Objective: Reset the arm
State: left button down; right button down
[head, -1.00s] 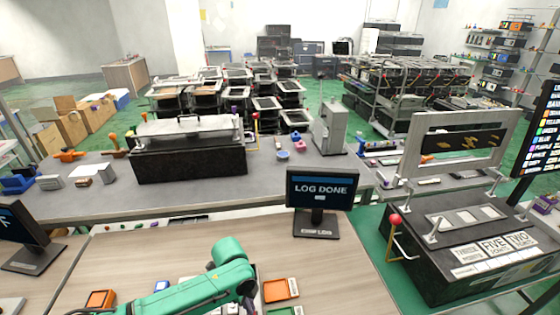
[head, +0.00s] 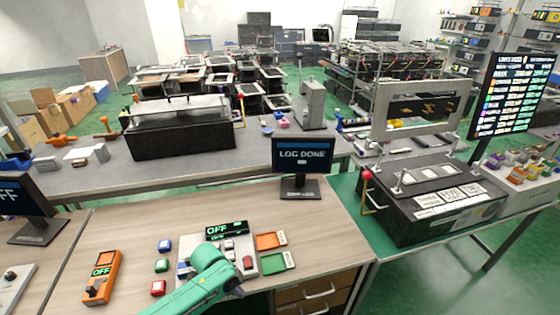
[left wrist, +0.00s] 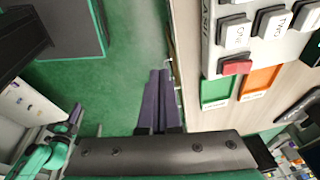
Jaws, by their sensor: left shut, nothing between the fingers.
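The lever with a red ball (head: 366,176) stands upright at the left side of the dark fixture (head: 440,205) on the right. A second, thin lever (head: 240,103) stands at the right end of the long black fixture (head: 180,138) at the back. My left arm reaches over a grey button panel (head: 250,265) whose display reads OFF. My left gripper (left wrist: 157,100) is shut and empty, beside the panel's keys (left wrist: 253,27) in the left wrist view. What looks like my right gripper (left wrist: 74,118) is small at the wrist view's left.
A monitor (head: 302,155) reads LOG DONE. An orange handheld device (head: 102,277) and small coloured blocks (head: 162,264) lie left of the panel. Orange (head: 268,241) and green (head: 275,263) trays lie right of it. Bare wood is free between the panel and the monitor.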

pick_arm(q)
jog(key=s+a+f+n+b, duration=0.1)
jog(key=s+a+f+n, duration=0.25)
jog(key=f, duration=0.35)
jog(key=s+a+f+n+t+y+b, duration=0.1)
jog(key=s+a+f+n, duration=0.25)
jog(key=f, duration=0.45)
jog(key=s+a+f+n+b, duration=0.2)
jog(key=s+a+f+n, duration=0.15)
jog(key=f, duration=0.35)
jog(key=s+a+f+n, duration=0.1)
jog(key=s+f, duration=0.2)
jog(key=s, duration=0.5)
jog(key=s+a+f+n+g+y+b, duration=0.1)
jog(key=s+f, duration=0.2)
jog(key=s, duration=0.5)
jog(key=s+a+f+n, duration=0.1)
jog(key=s+f, duration=0.3)
jog(key=s, duration=0.5)
jog(key=shift+n+y, duration=0.3)
jog(key=shift+n, duration=0.15)
jog(key=shift+a, duration=0.1)
